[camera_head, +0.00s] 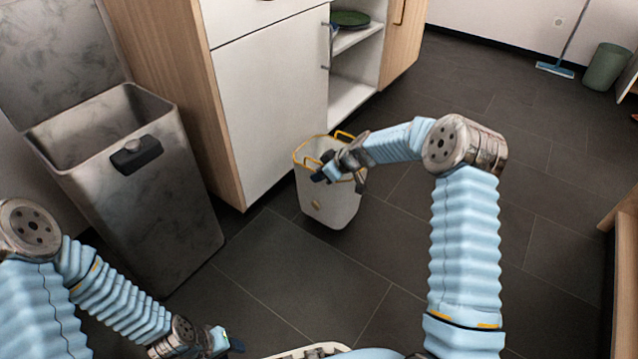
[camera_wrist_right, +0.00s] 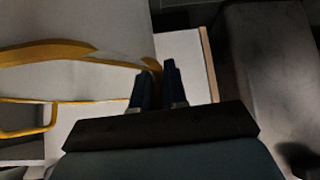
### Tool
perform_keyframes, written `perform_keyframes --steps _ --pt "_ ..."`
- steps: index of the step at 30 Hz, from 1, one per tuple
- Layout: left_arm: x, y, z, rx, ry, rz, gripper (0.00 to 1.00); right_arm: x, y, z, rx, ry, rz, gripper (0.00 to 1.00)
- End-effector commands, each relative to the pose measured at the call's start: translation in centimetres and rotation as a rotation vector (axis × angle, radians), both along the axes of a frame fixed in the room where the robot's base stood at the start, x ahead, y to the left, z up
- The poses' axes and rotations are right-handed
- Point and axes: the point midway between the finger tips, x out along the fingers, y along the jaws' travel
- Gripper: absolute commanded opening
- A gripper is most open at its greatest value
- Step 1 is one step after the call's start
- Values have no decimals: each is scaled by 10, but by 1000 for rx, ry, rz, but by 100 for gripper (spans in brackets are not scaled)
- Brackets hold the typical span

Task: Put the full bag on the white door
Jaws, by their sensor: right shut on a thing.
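The full bag (camera_head: 328,203) is a pale bag or bin-like body with a yellow-orange rim and handles, in front of the white cabinet. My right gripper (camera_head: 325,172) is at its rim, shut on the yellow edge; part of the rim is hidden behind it. In the right wrist view the fingers (camera_wrist_right: 157,88) close on the yellow band of the bag (camera_wrist_right: 45,52). The white door (camera_head: 270,95) is the flat cabinet front behind and left of the bag. My left gripper (camera_head: 222,342) is low at the left, apart from everything; its fingers are too unclear to read.
A grey metal bin (camera_head: 150,215) with an open top stands at the left, beside the cabinet. Open shelves (camera_head: 350,95) holding a green plate (camera_head: 350,18) are right of the door. A green bin (camera_head: 605,66) and blue mop (camera_head: 555,70) are far right. Dark floor is clear between.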

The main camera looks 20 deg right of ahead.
Motion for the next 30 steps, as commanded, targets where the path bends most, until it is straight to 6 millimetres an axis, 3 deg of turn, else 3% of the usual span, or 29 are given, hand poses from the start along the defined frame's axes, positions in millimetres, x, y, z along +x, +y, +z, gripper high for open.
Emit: perform_keyframes --steps 8,13,20,21,25,30 --pt "0 0 -3 0 -1 0 42 16 -2 -18 0 -2 -1 0" --pt "0 0 -10 0 -2 1 42 15 -2 -44 0 0 -2 0" --pt "1 0 -9 0 -2 2 42 15 -2 -47 0 -2 -1 0" --pt "1 0 -9 0 -2 2 42 14 -2 -49 0 2 -1 17" --pt "1 0 -9 0 -2 2 42 14 -2 -48 0 2 -1 37" --pt "1 0 -9 0 -2 2 42 15 -2 -48 1 1 -1 38"
